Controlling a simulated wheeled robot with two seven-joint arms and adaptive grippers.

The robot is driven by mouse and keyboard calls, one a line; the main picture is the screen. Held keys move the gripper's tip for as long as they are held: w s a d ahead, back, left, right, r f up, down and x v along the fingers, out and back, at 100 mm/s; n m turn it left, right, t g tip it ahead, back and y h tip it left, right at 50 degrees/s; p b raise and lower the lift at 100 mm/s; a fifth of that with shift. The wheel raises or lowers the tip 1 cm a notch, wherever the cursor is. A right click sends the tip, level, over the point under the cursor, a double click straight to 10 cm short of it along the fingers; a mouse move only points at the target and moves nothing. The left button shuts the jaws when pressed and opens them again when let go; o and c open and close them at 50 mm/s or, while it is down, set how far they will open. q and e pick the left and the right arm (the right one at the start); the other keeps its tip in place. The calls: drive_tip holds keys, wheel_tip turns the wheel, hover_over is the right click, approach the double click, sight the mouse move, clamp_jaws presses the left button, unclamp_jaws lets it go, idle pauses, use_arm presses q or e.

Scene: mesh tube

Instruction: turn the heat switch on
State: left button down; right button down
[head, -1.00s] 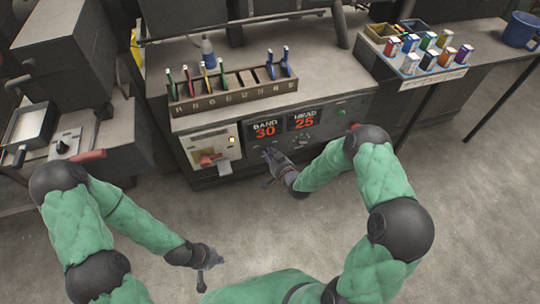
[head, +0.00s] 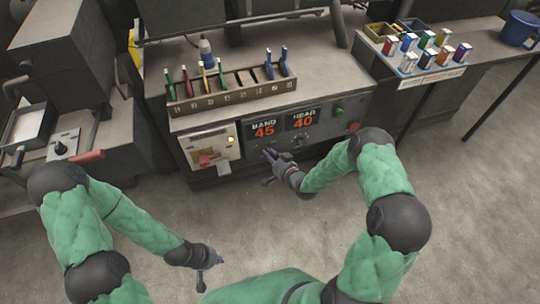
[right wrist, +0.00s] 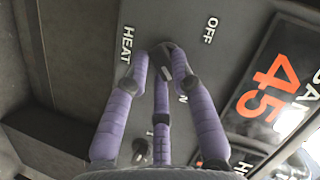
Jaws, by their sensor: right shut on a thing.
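The heat switch is at the fingertips of my right gripper (right wrist: 166,62), which is shut on it; the fingers hide most of the switch, so its lever position cannot be told. The grey panel (right wrist: 222,70) carries the printed words HEAT and OFF, and another label partly hidden by a finger. In the head view my right gripper (head: 268,154) is at the front panel below the red displays (head: 265,130). The displays read BAND 45 and HEAD 40. My left gripper (head: 201,281) hangs low over the floor, apart from everything; its jaws are too small to judge.
A lit lamp and red switch sit on a pale box (head: 228,149) left of the displays. A green button (head: 338,111) is to the right. A wooden rack (head: 230,97) of tools stands on top. The floor (head: 470,220) is clear.

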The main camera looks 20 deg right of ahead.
drive_tip(key=shift+s+a+f, duration=0.1)
drive_tip(key=shift+s+f, duration=0.05)
drive_tip(key=shift+f, duration=0.05)
drive_tip(key=c, duration=1.2)
unclamp_jaws()
drive_tip(key=shift+o, duration=0.8)
drive_tip(key=shift+r, duration=0.1)
drive_tip(key=v, duration=1.2)
